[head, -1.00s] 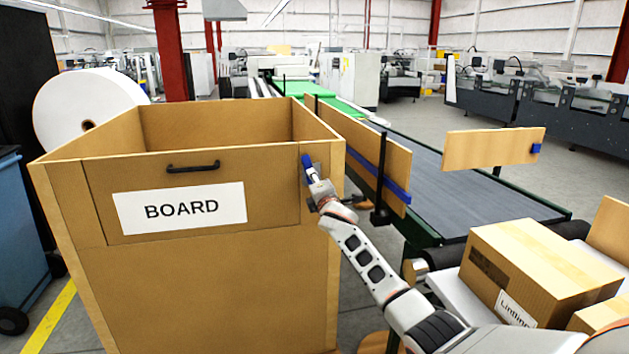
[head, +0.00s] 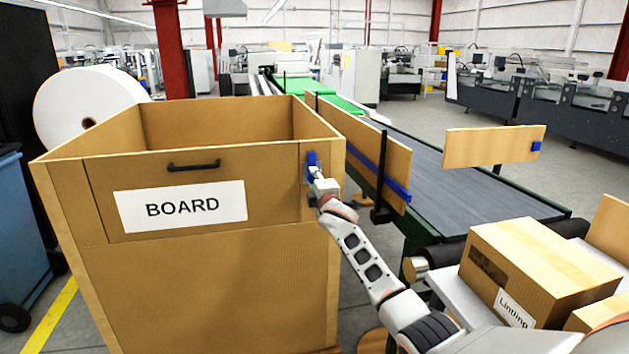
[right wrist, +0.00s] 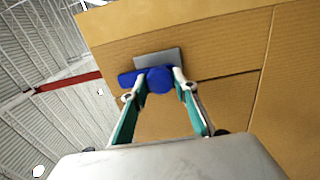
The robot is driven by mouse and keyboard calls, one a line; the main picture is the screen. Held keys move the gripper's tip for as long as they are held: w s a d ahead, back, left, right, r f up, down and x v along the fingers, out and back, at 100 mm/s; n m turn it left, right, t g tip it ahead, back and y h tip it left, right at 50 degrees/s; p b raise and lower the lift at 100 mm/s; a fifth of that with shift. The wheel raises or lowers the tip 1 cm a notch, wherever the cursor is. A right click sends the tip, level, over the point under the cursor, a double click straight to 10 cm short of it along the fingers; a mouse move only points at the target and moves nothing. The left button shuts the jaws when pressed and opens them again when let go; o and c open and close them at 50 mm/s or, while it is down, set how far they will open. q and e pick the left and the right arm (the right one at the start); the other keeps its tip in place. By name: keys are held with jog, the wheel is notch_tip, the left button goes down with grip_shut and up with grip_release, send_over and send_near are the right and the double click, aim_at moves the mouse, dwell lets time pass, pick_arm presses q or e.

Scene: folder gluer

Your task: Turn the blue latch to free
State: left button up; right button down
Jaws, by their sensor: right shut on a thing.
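The blue latch (head: 311,159) is on the front of the BOARD bin (head: 200,270), at its upper right corner beside the flap (head: 110,172). In the head view its visible blue part stands nearly upright. In the right wrist view the latch (right wrist: 131,78) has a round hub and an arm pointing left, in front of a grey plate (right wrist: 158,60). My right gripper (right wrist: 161,78) is shut on the latch, one finger on each side of the hub. In the head view my right gripper (head: 318,176) partly covers the latch. My left gripper is not in view.
The flap has a black handle (head: 194,167) and a BOARD label. A conveyor (head: 470,190) with wooden guide boards runs to the right of the bin. Cardboard boxes (head: 545,265) sit at the lower right. A blue container (head: 20,230) stands at the left.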

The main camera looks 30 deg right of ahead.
jog(key=c, duration=1.6)
grip_release()
jog(key=shift+v, duration=6)
